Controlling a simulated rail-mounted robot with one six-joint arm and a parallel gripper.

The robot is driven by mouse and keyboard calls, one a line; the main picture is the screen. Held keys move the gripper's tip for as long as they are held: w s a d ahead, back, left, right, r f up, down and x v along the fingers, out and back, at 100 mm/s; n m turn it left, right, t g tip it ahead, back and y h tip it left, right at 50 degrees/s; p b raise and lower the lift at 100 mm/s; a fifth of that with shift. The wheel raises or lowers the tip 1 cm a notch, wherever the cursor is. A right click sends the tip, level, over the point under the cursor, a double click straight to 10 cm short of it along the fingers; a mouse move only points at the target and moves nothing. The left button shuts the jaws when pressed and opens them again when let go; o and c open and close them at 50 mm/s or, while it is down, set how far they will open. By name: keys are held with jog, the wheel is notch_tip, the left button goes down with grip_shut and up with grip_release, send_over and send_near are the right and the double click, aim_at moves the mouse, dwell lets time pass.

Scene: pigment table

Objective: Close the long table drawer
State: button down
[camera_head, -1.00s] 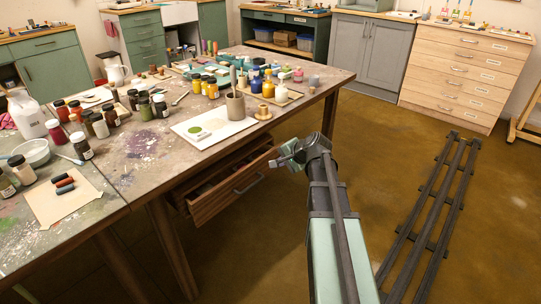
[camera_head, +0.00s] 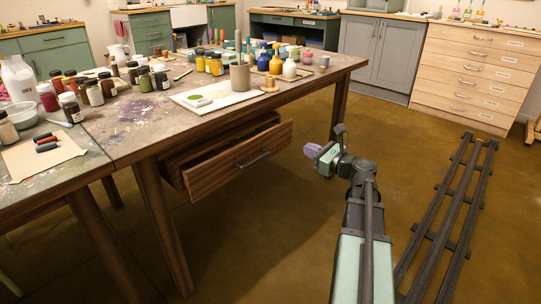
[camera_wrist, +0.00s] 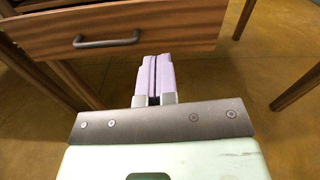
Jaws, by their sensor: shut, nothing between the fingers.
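The long table drawer (camera_head: 222,172) is a brown wooden drawer under the paint-stained table (camera_head: 140,112). It stands pulled out, with its open top showing and a dark bar handle (camera_head: 254,159) on its front. The drawer front (camera_wrist: 185,28) and its handle (camera_wrist: 106,41) also fill the top of the wrist view. My gripper (camera_head: 310,157) is to the right of the drawer front, apart from it. In the wrist view its two pale purple fingers (camera_wrist: 154,78) lie together, empty, pointing towards the drawer front, to the right of the handle.
Jars, bottles and a grey pot (camera_head: 240,77) stand on the table. Table legs (camera_head: 162,225) flank the drawer. A dark floor rail (camera_head: 455,215) runs at the right. The brown floor in front of the drawer is clear.

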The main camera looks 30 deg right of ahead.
aim_at(272, 130)
jog(key=shift+m, duration=0.7)
jog(key=x, duration=0.9)
jog(key=r+x, duration=0.1)
jog(key=x, duration=0.4)
jog(key=shift+d, duration=0.1)
jog(key=x, duration=0.4)
jog(key=shift+w, duration=0.3)
jog(key=shift+w+r, duration=0.15)
jog(key=shift+w, duration=0.1)
jog(key=v, duration=1.4)
jog(key=shift+s+f, duration=0.25)
jog(key=shift+s, duration=0.1)
